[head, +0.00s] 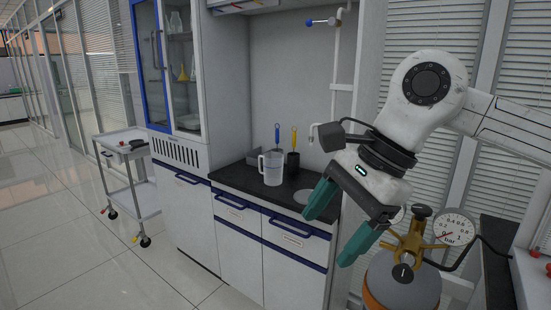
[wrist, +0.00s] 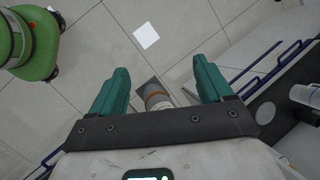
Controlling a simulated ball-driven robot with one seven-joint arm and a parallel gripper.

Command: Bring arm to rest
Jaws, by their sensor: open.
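My gripper (head: 333,224) hangs at the right of the head view, on my white arm, with its two green fingers spread apart and pointing down and left. Nothing is between the fingers in the head view. In the wrist view the gripper (wrist: 162,88) is also open, above the tiled floor. A small cylindrical thing with an orange band (wrist: 157,97) shows far below between the fingers; I cannot tell what it is. In the head view the fingers appear in front of the dark counter's right end.
A dark counter (head: 230,178) holds a clear jug (head: 271,168) and a dark cup with tools (head: 293,163). A gas cylinder (head: 400,283) with a brass valve and a gauge (head: 453,228) stands at lower right. A trolley (head: 128,175) stands left. The floor at left is clear.

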